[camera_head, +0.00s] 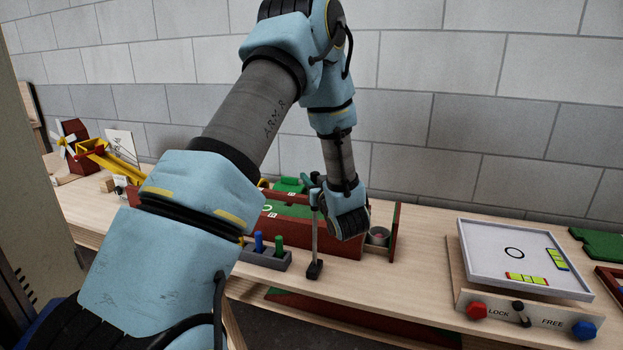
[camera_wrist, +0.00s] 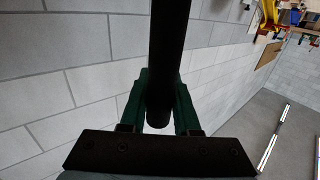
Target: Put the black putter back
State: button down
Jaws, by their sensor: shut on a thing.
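The black putter (camera_head: 315,240) hangs upright in the head view, its dark head (camera_head: 315,270) low beside the grey rack. My gripper (camera_head: 312,188) is shut on its upper part. In the wrist view the dark grip (camera_wrist: 167,50) of the putter sits between the green fingers of my gripper (camera_wrist: 160,105). The grey rack (camera_head: 265,258) stands on the bench just left of the putter head, with a blue peg-like handle (camera_head: 258,241) and a green one (camera_head: 279,243) upright in it. I cannot tell whether the putter head touches the bench.
A red-walled box with a green top (camera_head: 290,208) is behind the putter. A white tray (camera_head: 480,250) on a LOCK/FREE base with red and blue knobs stands to the right. A yellow ramp and windmill (camera_head: 75,140) are at the far left. Bare bench lies right of the putter.

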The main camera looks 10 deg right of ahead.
jog(key=shift+f, duration=0.1)
jog(key=c, duration=0.6)
grip_release()
jog(key=shift+c, duration=0.2)
jog(key=s+d+b, duration=0.2)
jog(key=s+b, duration=0.1)
jog(key=s, duration=0.9)
jog(key=w+a+f+m+g+h, duration=0.25)
jog(key=w+a+g+h, duration=0.2)
jog(key=g, duration=0.25)
jog(key=s+a+f+g+y, duration=0.1)
jog(key=s+a+g, duration=0.8)
jog(key=s+a, duration=0.8)
jog(key=shift+a+f+m, duration=0.15)
jog(key=shift+f+m, duration=0.1)
jog(key=shift+m, duration=0.1)
